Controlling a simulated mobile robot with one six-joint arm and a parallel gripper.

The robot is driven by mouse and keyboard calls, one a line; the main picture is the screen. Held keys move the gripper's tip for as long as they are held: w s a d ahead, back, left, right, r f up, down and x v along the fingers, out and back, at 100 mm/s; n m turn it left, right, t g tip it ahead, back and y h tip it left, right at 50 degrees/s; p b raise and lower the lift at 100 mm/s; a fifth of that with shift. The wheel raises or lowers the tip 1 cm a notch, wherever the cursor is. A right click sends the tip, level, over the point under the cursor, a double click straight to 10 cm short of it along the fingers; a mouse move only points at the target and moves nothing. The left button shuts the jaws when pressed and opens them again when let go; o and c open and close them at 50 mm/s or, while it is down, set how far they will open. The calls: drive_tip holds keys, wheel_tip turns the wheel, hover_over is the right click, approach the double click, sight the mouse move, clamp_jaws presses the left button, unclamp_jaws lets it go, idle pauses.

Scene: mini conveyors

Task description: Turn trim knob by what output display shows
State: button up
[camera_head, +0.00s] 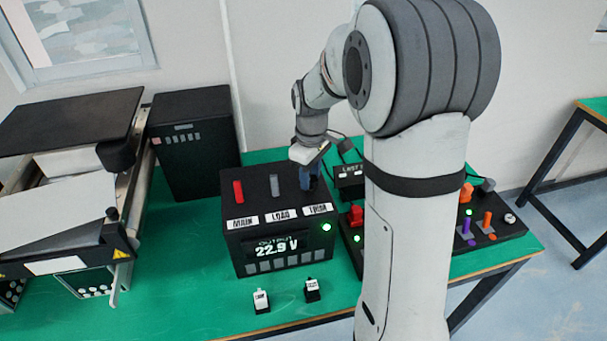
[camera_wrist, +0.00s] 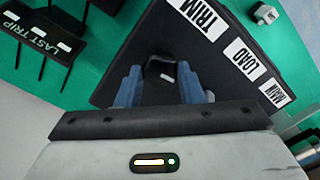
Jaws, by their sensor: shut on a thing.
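The black power box (camera_head: 285,247) stands on the green table, with labels MAIN, LOAD and TRIM along its top front edge. Its output display (camera_head: 277,246) reads 22.9 V, and a green light (camera_head: 326,227) glows beside it. My gripper (camera_head: 310,180) is over the TRIM position at the right of the box top. In the wrist view, the blue fingers of my gripper (camera_wrist: 160,88) are shut on the dark trim knob (camera_wrist: 160,70), which has a pale mark on it. In the head view the knob is hidden by the gripper.
A red lever (camera_head: 238,191) and a grey lever (camera_head: 274,186) stand left of the gripper. A LAST TRIP sign (camera_head: 350,178) stands close on the right. A conveyor (camera_head: 70,180) is at left; a control panel (camera_head: 490,228) at right.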

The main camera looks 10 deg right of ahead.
sight(311, 179)
drive_tip(key=o, duration=0.9)
drive_tip(key=shift+s+d, duration=0.2)
drive_tip(key=shift+s, duration=0.05)
drive_tip(key=shift+c, duration=0.2)
drive_tip(key=shift+o, duration=0.7)
drive_tip(key=shift+w+a, duration=0.1)
drive_tip(key=shift+r, duration=0.1)
wheel_tip(311, 179, up, 8)
drive_tip(key=shift+f+b, duration=0.2)
drive_tip(key=shift+b, duration=0.3)
drive_tip(key=shift+f, duration=0.1)
